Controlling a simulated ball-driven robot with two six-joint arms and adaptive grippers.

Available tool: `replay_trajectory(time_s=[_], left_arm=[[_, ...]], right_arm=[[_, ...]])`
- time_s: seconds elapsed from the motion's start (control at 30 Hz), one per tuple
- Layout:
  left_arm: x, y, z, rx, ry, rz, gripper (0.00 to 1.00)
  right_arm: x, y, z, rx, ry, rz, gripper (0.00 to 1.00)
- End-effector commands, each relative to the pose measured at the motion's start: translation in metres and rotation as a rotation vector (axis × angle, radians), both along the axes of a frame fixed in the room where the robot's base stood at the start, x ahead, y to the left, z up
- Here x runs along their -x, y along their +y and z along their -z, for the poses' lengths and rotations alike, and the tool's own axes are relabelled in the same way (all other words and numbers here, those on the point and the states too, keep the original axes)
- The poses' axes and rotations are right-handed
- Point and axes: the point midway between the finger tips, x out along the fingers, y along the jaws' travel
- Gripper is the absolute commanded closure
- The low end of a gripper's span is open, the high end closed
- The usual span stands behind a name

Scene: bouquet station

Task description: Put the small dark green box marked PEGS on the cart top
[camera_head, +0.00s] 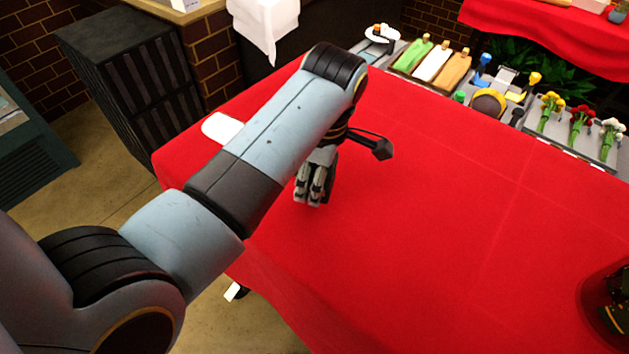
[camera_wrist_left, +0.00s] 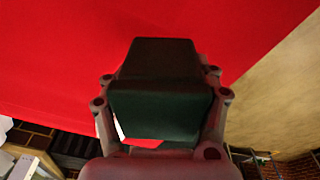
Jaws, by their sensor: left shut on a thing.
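In the left wrist view a dark green box (camera_wrist_left: 160,100) sits between the fingers of my left gripper (camera_head: 313,192), which is shut on it. No PEGS marking is readable on the faces I see. In the head view the gripper points down over the near left part of the red-covered table (camera_head: 430,230). The box is hidden there behind my gripper and arm. I cannot make out a cart top for certain in either view. My right gripper is not clearly in view.
Trays with tools (camera_head: 488,103), coloured rolls (camera_head: 432,65) and flowers (camera_head: 581,125) line the table's far edge. A dark rounded object (camera_head: 607,300) is at the right. A black slatted crate (camera_head: 130,75) stands on the floor at left. The table's middle is clear.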

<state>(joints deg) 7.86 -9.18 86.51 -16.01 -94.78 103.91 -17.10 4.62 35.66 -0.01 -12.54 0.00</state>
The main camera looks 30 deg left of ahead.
Motion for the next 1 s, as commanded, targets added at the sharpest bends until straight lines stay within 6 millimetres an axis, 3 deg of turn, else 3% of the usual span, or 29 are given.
replay_trajectory(time_s=[0.2, 0.5, 0.53, 0.73, 1.0], left_arm=[[0.000, 0.000, 0.030, 0.000, 0.003, 0.001, 0.79], [0.000, 0.000, 0.033, 0.000, 0.001, 0.000, 0.79], [0.000, 0.000, 0.033, 0.000, 0.002, 0.000, 0.37], [0.000, 0.000, 0.033, 0.000, 0.002, 0.000, 0.11], [0.000, 0.001, 0.032, 0.000, 0.001, 0.000, 0.11]], right_arm=[[0.001, -0.002, -0.007, 0.002, 0.002, -0.001, 0.12], [0.002, -0.001, -0.006, 0.002, 0.004, 0.000, 0.12], [0.002, -0.001, -0.006, 0.002, 0.004, 0.000, 0.12], [0.003, -0.001, -0.006, 0.001, 0.006, 0.000, 0.12], [0.003, 0.002, -0.006, -0.002, 0.006, 0.001, 0.12]])
